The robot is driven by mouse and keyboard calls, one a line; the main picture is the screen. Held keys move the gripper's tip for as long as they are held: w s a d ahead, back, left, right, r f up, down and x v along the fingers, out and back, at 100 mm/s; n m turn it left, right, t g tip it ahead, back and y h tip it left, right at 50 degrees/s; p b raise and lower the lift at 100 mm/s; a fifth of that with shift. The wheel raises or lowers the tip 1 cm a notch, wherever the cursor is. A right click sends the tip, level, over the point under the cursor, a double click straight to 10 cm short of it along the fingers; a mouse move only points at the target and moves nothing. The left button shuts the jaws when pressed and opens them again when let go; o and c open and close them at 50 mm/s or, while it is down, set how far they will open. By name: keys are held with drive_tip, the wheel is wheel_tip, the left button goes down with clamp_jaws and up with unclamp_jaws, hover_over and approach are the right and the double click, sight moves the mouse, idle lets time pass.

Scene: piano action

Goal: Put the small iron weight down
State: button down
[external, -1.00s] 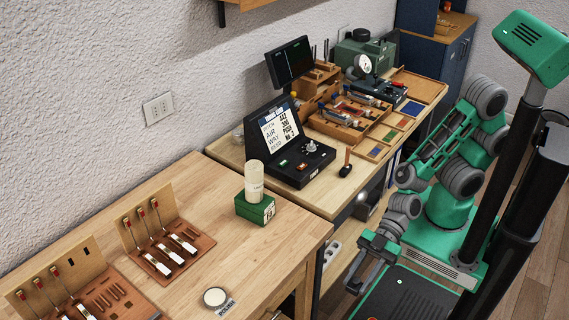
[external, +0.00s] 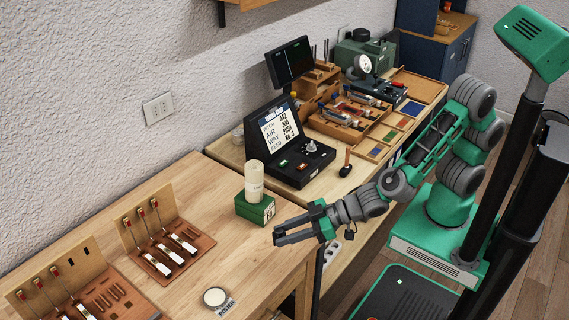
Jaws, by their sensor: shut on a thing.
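My gripper (external: 276,236) is over the right front part of the near wooden workbench (external: 225,255), with its fingers pointing left. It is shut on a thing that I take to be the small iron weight. The weight itself is too small or too hidden between the dark fingers to make out. The gripper appears to be a little above the bench top, in front of the green box.
A green box (external: 254,210) with a cream cylinder (external: 254,182) on it stands just behind the gripper. A round tin (external: 215,297) is at the front. Wooden racks (external: 165,245) with key parts are at left. The bench middle is clear.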

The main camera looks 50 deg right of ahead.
hover_over(261, 268)
wheel_tip(261, 268, down, 6)
drive_tip(key=shift+d+f+p, duration=0.15)
drive_tip(key=shift+f+p, duration=0.1)
drive_tip(key=shift+p, duration=0.2)
drive_tip(key=shift+f+p, duration=0.45)
drive_tip(key=shift+f, duration=1.2)
drive_tip(key=shift+f, duration=0.1)
drive_tip(key=c, duration=1)
unclamp_jaws()
